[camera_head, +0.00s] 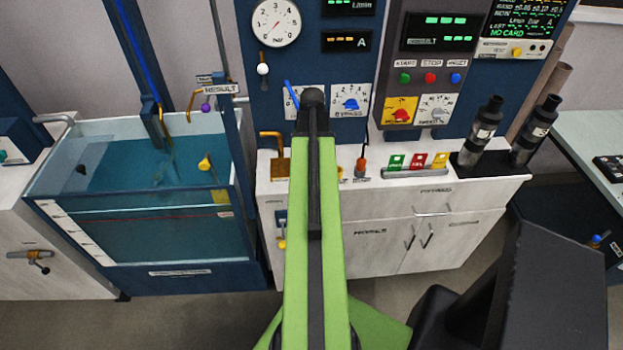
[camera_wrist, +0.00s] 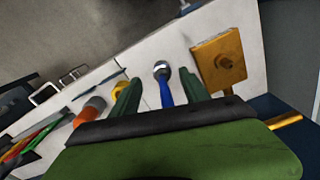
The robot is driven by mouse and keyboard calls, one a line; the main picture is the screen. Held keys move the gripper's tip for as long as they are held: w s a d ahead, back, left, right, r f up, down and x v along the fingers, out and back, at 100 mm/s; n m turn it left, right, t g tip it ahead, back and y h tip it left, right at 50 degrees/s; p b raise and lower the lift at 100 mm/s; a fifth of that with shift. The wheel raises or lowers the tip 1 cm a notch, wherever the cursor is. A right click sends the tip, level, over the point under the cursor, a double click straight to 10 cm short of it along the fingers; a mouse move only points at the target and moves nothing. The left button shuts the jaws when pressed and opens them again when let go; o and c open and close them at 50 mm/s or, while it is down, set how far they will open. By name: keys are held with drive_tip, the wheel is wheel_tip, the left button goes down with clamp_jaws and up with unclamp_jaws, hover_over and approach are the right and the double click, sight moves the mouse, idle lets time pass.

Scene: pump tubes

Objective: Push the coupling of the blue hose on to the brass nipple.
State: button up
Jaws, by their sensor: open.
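The blue hose (camera_wrist: 165,95) shows in the wrist view with a grey metal coupling (camera_wrist: 161,69) at its end. My gripper (camera_wrist: 157,88) is open, with its two green fingers on either side of the hose and a gap on both sides. A brass block (camera_wrist: 217,62) with a round dark-centred boss stands to the right of the right finger. This brass block also shows in the head view (camera_head: 281,168), left of my arm. I cannot tell whether the boss is the brass nipple. In the head view my arm hides the gripper and the coupling.
A yellow fitting (camera_wrist: 119,89) sits partly behind the left finger, with an orange-topped part (camera_wrist: 90,109) beyond it. A rack of green, red and yellow tags (camera_head: 417,162) stands right on the white worktop. A water tank (camera_head: 150,190) is at the left.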

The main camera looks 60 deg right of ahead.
wheel_tip(320, 180, down, 5)
drive_tip(key=b, duration=0.4)
drive_tip(key=shift+w+r, duration=0.1)
drive_tip(key=shift+r, duration=0.15)
drive_tip(key=shift+c, duration=0.2)
clamp_jaws()
